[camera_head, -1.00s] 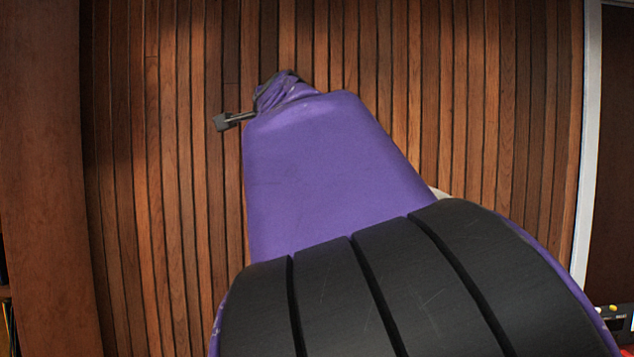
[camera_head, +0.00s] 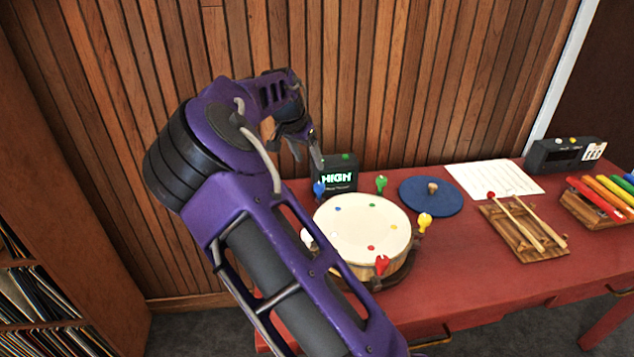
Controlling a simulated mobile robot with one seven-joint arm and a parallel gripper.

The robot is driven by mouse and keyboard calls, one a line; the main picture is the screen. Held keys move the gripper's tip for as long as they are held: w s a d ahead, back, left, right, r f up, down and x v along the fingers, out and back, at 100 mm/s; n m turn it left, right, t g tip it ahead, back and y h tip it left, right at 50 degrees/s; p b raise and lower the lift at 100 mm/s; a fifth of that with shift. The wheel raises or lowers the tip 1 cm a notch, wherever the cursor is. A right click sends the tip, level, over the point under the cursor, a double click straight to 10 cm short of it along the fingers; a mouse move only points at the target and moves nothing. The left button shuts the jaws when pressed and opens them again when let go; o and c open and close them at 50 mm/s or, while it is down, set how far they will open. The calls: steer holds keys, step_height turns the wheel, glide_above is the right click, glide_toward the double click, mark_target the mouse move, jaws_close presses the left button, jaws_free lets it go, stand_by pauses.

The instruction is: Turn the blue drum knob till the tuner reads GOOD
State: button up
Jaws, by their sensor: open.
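A round drum (camera_head: 363,229) with a cream head and several coloured dots stands on the red table. Coloured knobs stand around its rim. The blue knob (camera_head: 319,188) is at the drum's back left, in front of the tuner. The tuner (camera_head: 345,170) is a small dark box behind the drum, and its screen reads HIGH in green. My gripper (camera_head: 306,152) is open, above and a little left of the blue knob, with its fingers pointing down. I cannot tell how far it is from the knob in depth.
Green (camera_head: 381,184), yellow (camera_head: 425,221) and red (camera_head: 382,264) knobs ring the drum. A blue disc (camera_head: 418,203), a white sheet (camera_head: 480,180), a wooden frame with sticks (camera_head: 520,240), a xylophone (camera_head: 605,200) and a dark box (camera_head: 560,155) lie rightward. A slatted wall is behind.

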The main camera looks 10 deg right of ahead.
mark_target(319, 185)
steer(key=x, duration=1.2)
jaws_close()
